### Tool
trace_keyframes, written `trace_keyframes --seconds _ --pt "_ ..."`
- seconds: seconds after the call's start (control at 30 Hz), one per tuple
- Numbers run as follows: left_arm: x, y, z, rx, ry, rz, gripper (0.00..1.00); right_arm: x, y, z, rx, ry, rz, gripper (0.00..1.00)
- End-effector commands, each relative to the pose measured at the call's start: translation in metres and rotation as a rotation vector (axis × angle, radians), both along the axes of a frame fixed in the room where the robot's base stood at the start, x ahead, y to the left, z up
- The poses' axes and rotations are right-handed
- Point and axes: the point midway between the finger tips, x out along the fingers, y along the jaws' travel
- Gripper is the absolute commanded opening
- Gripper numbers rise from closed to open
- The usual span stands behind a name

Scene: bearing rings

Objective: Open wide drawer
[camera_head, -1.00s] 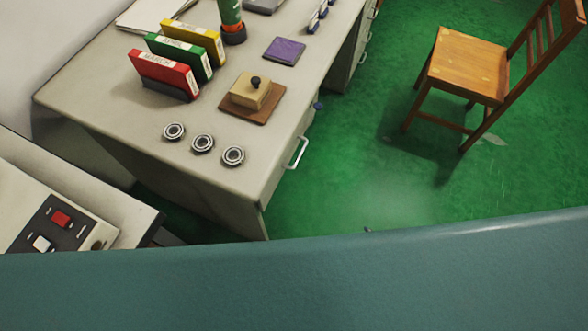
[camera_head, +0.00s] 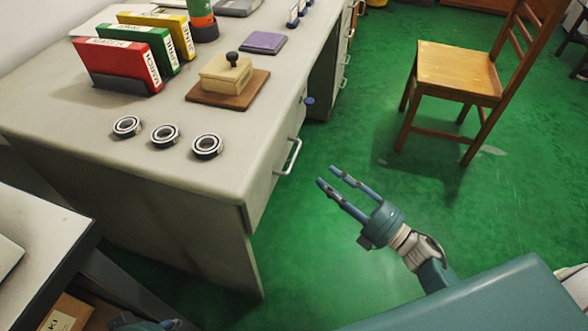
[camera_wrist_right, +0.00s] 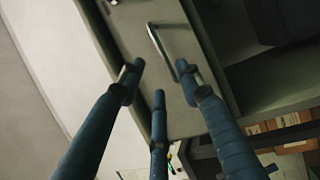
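The wide drawer (camera_head: 268,183) is in the grey desk's front face, with a silver bar handle (camera_head: 290,157). I see no gap showing it pulled out. My right gripper (camera_head: 328,177) is to the right of the handle in the head view, with its blue fingers apart, empty and pointing toward the desk. In the right wrist view the handle (camera_wrist_right: 160,47) lies beyond the spread fingertips, and the drawer front (camera_wrist_right: 130,25) is behind it. A small dark teal part of mine shows at the bottom left of the head view; the left gripper's fingers are hidden.
A wooden chair (camera_head: 455,75) stands at the right. Green floor (camera_head: 340,250) is free between desk and chair.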

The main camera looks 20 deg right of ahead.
Motion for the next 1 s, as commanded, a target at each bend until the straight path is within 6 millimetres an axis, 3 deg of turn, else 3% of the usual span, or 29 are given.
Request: trace_keyframes --seconds 0.53,1.0 --pt "0.000 0.000 -0.005 0.000 0.000 0.000 0.40 0.075 0.048 0.016 0.003 0.002 -0.002 0.35" --pt "0.000 0.000 -0.005 0.000 0.000 0.000 0.40 0.086 0.056 0.018 0.003 0.005 -0.002 0.35"
